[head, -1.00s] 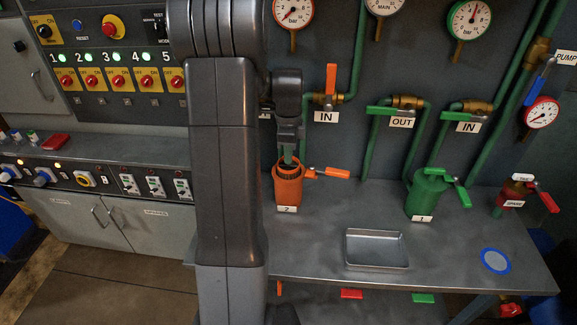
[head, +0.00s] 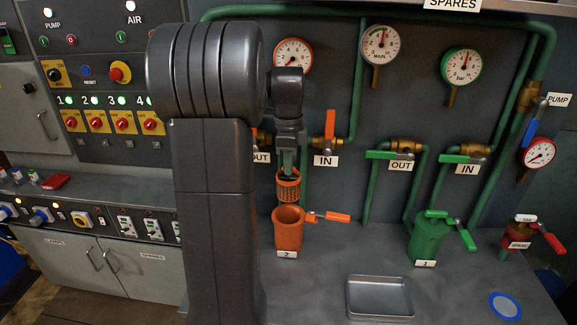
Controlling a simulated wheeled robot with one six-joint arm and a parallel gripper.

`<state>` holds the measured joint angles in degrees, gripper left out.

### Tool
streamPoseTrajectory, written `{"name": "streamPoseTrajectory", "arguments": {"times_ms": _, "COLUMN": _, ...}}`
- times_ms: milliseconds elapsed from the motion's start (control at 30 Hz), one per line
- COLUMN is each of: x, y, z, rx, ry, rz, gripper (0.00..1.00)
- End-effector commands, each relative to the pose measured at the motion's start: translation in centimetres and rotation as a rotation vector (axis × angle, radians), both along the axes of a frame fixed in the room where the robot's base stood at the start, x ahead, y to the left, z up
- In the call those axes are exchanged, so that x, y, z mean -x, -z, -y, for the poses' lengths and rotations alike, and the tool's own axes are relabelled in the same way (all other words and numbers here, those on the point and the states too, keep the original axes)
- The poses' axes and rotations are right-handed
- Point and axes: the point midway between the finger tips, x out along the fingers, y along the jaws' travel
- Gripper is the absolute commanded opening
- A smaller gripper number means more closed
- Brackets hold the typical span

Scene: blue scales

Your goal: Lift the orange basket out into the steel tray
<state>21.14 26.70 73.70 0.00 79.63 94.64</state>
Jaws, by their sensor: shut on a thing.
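The orange basket (head: 289,188), a mesh cylinder with a dark inside, hangs upright just above its housing. My gripper (head: 287,166) is shut on the top of the basket from above; the fingertips are partly hidden. The open orange housing (head: 288,232), labelled 2, stands directly below on the bench. Whether the basket's lower end is fully clear of the rim is hard to tell. The steel tray (head: 380,312) lies empty on the bench to the right and nearer to me.
An orange lever (head: 333,216) sticks out right of the orange housing. A green housing (head: 428,240) labelled 1 stands farther right, with a small red spare unit (head: 520,238) beyond it. A blue ring (head: 505,306) lies on the bench. Pipes and valves line the wall behind.

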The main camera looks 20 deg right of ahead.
Motion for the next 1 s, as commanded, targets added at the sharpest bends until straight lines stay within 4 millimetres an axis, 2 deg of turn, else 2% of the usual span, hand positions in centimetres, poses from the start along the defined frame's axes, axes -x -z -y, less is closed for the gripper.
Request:
{"name": "streamPoseTrajectory", "arguments": {"times_ms": 267, "x": 0.0, "y": -0.3, "z": 0.0, "rx": 0.0, "ry": 0.0, "rz": 0.001, "gripper": 0.0}}
{"name": "streamPoseTrajectory", "arguments": {"times_ms": 1000, "x": 0.0, "y": -4.0, "z": 0.0, "rx": 0.0, "ry": 0.0, "rz": 0.001, "gripper": 0.0}}
